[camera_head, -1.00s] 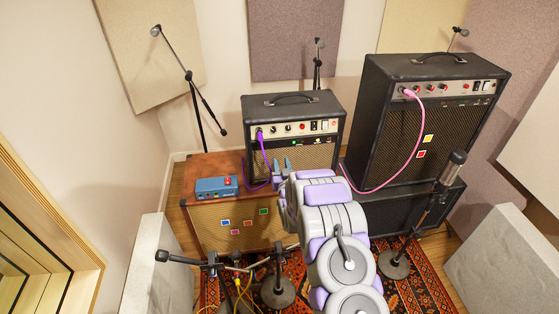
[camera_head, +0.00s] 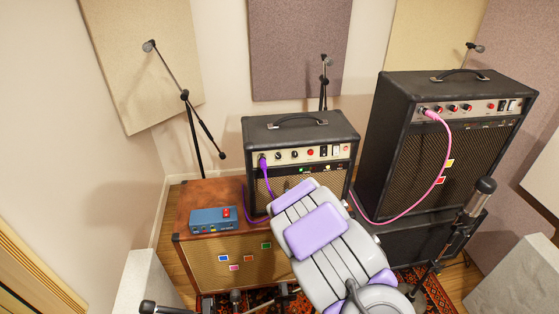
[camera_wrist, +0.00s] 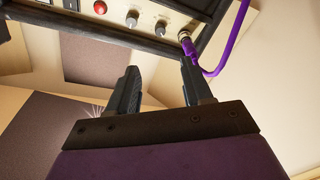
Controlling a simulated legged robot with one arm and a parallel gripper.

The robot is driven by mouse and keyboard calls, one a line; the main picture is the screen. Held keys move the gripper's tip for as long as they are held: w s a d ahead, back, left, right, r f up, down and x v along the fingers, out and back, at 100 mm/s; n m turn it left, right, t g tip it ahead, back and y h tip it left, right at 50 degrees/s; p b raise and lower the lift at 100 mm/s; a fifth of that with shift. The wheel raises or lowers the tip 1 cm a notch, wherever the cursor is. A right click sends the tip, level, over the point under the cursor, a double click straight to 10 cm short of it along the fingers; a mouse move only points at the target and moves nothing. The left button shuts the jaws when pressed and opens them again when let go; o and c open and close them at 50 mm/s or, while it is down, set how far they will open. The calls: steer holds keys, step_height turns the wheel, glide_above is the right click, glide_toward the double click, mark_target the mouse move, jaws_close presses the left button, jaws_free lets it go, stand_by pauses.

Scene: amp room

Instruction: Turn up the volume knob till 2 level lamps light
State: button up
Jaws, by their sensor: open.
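The smaller black amp (camera_head: 252,135) stands on the brown cabinet. A green lamp (camera_head: 301,170) glows below the panel; I cannot tell how many lamps are lit. In the wrist view the panel appears turned over, with two knobs (camera_wrist: 147,22) and a red part (camera_wrist: 100,7) along the top. My gripper (camera_wrist: 160,85) is open and empty, its fingers apart from the knobs. In the head view my arm hides the fingers. No knob label is legible.
The purple cable (camera_head: 267,180) hangs down the amp's front, close to my arm. A blue pedal box (camera_head: 213,219) sits on the cabinet (camera_head: 192,260). A larger amp (camera_head: 400,120) with a pink cable (camera_head: 445,150) and a microphone stand (camera_head: 455,235) are to the right.

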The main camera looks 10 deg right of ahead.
mark_target(279, 158)
steer(key=w+a+b, duration=0.1)
steer(key=w, duration=0.4)
steer(key=w+b, duration=0.1)
steer(key=w, duration=0.4)
steer(key=w+a+b, duration=0.1)
steer(key=w, duration=0.4)
steer(key=shift+w+a+f+b, duration=0.15)
steer(key=shift+w+a+b, duration=0.15)
steer(key=shift+b, duration=0.05)
steer(key=shift+w+a, duration=0.1)
steer(key=shift+w, duration=0.45)
steer(key=shift+c, duration=0.3)
jaws_close()
